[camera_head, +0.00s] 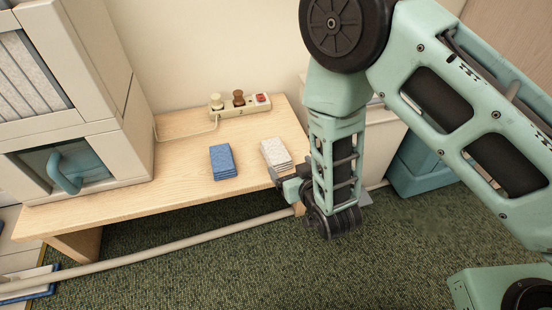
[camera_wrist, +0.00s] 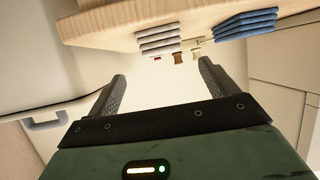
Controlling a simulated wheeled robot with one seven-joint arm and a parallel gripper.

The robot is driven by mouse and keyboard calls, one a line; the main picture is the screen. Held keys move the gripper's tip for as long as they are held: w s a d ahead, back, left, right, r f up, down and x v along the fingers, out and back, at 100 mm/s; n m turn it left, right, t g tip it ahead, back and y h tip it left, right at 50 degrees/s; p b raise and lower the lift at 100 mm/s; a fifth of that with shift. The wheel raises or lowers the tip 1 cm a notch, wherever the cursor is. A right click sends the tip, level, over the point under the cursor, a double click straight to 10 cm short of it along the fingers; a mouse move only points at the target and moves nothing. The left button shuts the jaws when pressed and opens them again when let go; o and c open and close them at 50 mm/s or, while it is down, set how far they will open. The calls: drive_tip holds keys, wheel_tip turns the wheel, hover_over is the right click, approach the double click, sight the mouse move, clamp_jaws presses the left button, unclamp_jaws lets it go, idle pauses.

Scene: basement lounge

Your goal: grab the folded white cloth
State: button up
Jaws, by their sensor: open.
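The folded white cloth (camera_head: 276,153) lies flat on the wooden bench near its right end. In the wrist view, which appears upside down, the white cloth (camera_wrist: 159,40) shows as a layered stack at the bench edge. It is beyond my fingertips, roughly in line with the space between them. My gripper (camera_head: 284,181) is just in front of the bench's front right corner, close to the cloth. Part of it is hidden by my own arm in the head view. In the wrist view my gripper (camera_wrist: 163,76) is open, with nothing between its fingers.
A folded blue cloth (camera_head: 222,161) lies left of the white one. A power strip (camera_head: 240,106) with plugs is at the back of the wooden bench (camera_head: 130,195). A pale cabinet (camera_head: 130,150) stands left. A teal bin (camera_head: 415,168) is right. A pipe (camera_head: 170,253) runs along the carpet.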

sight(282, 161)
drive_tip(key=b+x, duration=0.1)
drive_tip(key=x, duration=0.2)
drive_tip(key=shift+w+a+f, duration=0.1)
drive_tip(key=b+x, duration=0.2)
drive_tip(key=x, duration=0.1)
drive_tip(key=f+b+x, duration=0.1)
drive_tip(key=shift+a+f, duration=0.1)
drive_tip(key=shift+a, duration=0.1)
drive_tip(key=shift+w+a, duration=0.15)
drive_tip(key=shift+w, duration=0.2)
drive_tip(key=c, duration=1.1)
drive_tip(key=shift+o, duration=0.2)
